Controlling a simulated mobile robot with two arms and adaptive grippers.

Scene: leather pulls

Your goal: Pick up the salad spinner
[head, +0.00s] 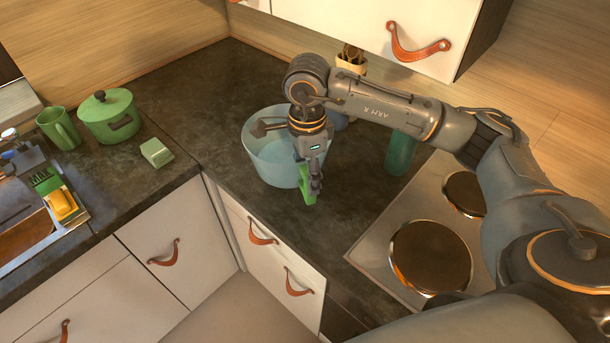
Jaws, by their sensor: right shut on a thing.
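A light blue, round, translucent bowl-like vessel (268,165), which looks like the salad spinner, stands upright on the dark counter near the corner. My right gripper (314,186) reaches down from above, in front of its right side, and hides part of it. The gripper is shut on a small green piece (307,188) at its fingertips. I cannot tell whether this piece is separate from the vessel or touches it. My left gripper is out of view.
A green lidded pot (108,118), a green mug (60,128) and a green block (156,152) are to the left. A teal cylinder (400,152) stands right, beside the stove (432,256). A cabinet (385,35) hangs above. The counter (195,100) behind the block is clear.

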